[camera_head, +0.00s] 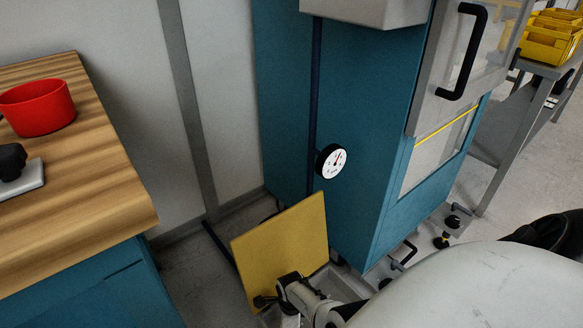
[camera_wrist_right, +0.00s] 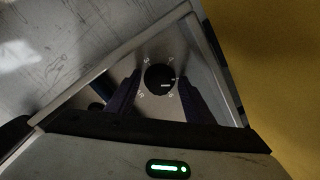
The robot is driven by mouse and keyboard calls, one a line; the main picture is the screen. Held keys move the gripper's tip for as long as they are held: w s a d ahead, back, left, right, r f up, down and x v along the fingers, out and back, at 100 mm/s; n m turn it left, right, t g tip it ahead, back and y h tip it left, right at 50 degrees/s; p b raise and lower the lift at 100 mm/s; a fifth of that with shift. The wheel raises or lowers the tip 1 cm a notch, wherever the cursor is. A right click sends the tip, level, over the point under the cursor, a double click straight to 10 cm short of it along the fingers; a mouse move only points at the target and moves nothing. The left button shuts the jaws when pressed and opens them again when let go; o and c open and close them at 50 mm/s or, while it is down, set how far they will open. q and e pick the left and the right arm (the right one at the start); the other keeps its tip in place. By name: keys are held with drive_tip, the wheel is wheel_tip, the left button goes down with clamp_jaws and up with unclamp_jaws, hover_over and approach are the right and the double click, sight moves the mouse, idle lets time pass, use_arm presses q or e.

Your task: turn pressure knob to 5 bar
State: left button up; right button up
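In the right wrist view, a round black pressure knob (camera_wrist_right: 158,79) sits on a grey panel, with small white marks around it that are too small to read surely. A short pale line on the knob points right. My right gripper (camera_wrist_right: 160,75) is open, its two dark fingers on either side of the knob. I cannot tell whether they touch it. The knob is hidden there. My left gripper is not in view.
A yellow panel (camera_head: 282,247) stands tilted beside the grey box at the knob; it also fills the right of the wrist view (camera_wrist_right: 270,70). The teal cabinet (camera_head: 365,110) rises behind. A wooden-topped bench (camera_head: 95,150) with a red bowl (camera_head: 38,108) is at left.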

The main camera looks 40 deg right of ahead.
drive_tip(key=shift+r, duration=0.2)
wheel_tip(320, 180, up, 4)
drive_tip(key=p, duration=0.3)
drive_tip(key=shift+f+p, duration=0.1)
drive_tip(key=shift+p, duration=0.25)
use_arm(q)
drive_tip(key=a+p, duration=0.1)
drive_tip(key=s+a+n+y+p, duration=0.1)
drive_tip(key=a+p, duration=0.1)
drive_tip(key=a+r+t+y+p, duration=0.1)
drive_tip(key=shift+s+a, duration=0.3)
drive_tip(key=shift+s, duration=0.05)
use_arm(e)
wheel_tip(320, 180, up, 6)
